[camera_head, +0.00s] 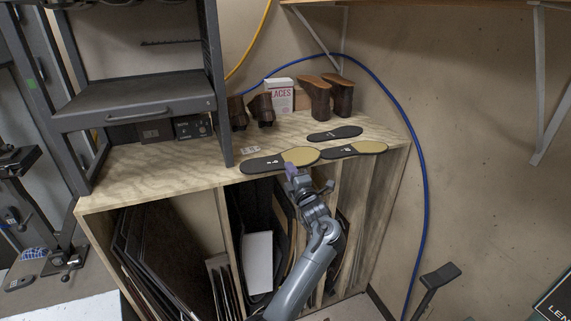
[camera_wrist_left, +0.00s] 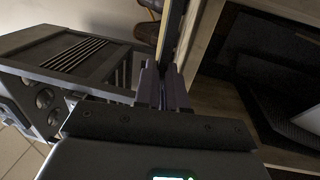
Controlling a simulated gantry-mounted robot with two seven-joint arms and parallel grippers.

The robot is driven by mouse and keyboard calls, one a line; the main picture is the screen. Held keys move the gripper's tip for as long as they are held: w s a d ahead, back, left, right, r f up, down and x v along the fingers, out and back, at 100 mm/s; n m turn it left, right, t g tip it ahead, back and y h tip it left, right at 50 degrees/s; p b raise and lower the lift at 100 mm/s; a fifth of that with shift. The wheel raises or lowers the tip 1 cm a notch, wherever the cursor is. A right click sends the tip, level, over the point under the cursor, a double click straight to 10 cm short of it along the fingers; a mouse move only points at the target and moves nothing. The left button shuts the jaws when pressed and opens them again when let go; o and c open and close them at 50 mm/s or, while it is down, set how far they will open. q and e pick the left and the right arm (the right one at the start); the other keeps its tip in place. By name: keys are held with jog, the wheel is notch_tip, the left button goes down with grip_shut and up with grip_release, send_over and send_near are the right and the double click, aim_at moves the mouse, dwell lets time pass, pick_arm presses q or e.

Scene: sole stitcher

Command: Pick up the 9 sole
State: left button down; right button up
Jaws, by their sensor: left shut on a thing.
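Three flat soles lie on the wooden shelf top. The nearest sole (camera_head: 262,164), black on the left and tan on the right, is at the front edge. A second black-and-tan sole (camera_head: 354,149) lies to its right, and a darker sole (camera_head: 335,133) lies behind. Their marks are too small to read. My left gripper (camera_head: 290,169) reaches up to the front edge and is shut on the nearest sole. In the left wrist view the purple fingers (camera_wrist_left: 165,88) close around a thin edge. My right gripper is not in view.
The shelf (camera_head: 180,171) has dark sheets and a white panel (camera_head: 258,262) in slots below. Behind the soles stand a white box (camera_head: 281,95) and brown wooden forms (camera_head: 314,97). A dark metal rack (camera_head: 135,99) rises on the left. A blue hose (camera_head: 424,190) hangs at the right.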

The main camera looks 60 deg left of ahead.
pick_arm(q)
jog(key=s+d+r+p, duration=0.1)
jog(key=s+d, duration=0.1)
jog(key=d, duration=1)
jog(key=shift+d+r, duration=0.15)
jog(key=shift+r, duration=0.2)
